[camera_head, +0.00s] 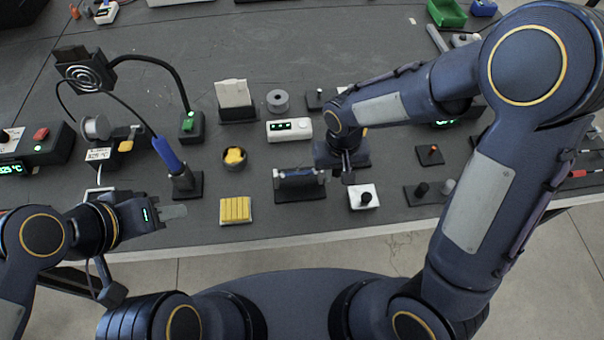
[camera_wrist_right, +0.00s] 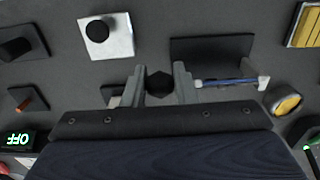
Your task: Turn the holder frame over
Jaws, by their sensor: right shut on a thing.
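The holder frame (camera_head: 299,174) is a narrow bar with a blue strip and light ends, above a black base (camera_head: 301,191) near the table's front edge. In the right wrist view the frame (camera_wrist_right: 228,83) runs to the right from my fingers, beside its dark base (camera_wrist_right: 210,48). My right gripper (camera_head: 347,176) is at the frame's right end. In the wrist view its fingers (camera_wrist_right: 159,85) are shut on a black six-sided knob (camera_wrist_right: 160,84) at that end. My left gripper (camera_head: 172,212) is empty, left of the yellow block at the front edge; its finger gap is not clear.
A white block with a black knob (camera_head: 364,197) stands close to the right of the frame. A yellow ribbed block (camera_head: 235,210) and a round tin with yellow filling (camera_head: 235,157) lie to the left. A soldering iron (camera_head: 170,155) stands in its holder near my left gripper.

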